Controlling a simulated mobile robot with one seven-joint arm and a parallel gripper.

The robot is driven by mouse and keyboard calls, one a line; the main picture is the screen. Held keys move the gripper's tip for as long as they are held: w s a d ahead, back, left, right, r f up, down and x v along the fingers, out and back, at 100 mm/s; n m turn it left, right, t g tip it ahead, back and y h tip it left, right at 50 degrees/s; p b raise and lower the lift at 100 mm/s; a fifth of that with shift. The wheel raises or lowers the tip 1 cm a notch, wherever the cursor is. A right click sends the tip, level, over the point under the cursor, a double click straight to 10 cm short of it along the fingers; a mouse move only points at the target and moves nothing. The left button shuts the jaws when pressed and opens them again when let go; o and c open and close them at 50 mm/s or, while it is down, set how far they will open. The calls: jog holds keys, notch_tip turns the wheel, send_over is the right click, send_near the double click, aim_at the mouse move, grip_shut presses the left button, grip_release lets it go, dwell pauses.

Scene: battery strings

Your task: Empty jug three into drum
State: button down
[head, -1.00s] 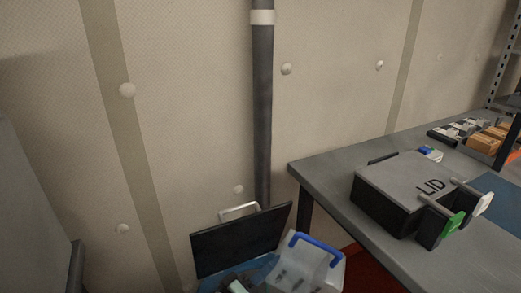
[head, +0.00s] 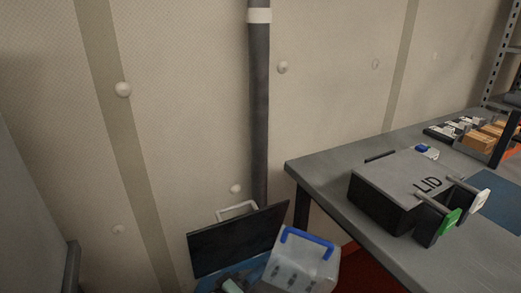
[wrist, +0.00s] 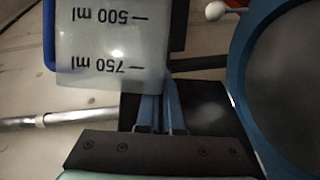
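A translucent jug (head: 312,267) with a blue handle is low in the head view, tilted, to the right of a dark upright panel (head: 235,243). In the wrist view the jug (wrist: 112,45) fills the upper left, its 500 ml and 750 ml marks upside down. My gripper (wrist: 160,108) reaches up to the jug and appears shut on it; the fingertips are hidden behind it. The drum's blue rim (wrist: 243,100) curves round a dark opening at the right of the wrist view, apart from the jug. The jug's contents cannot be made out.
A grey table (head: 325,180) stands to the right of the jug, its corner close by. On it are a box marked LID (head: 395,180) and several small boxes farther back. A dark vertical pipe (head: 259,110) runs down the wall behind the panel.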

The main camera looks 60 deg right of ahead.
dwell(0.4)
jog(key=shift+w+n, duration=0.1)
jog(key=shift+n, duration=0.5)
jog(key=shift+h+b, duration=0.3)
jog(key=shift+w+n, duration=0.1)
jog(key=shift+n, duration=0.6)
jog(key=shift+w+a, duration=0.15)
dwell(1.8)
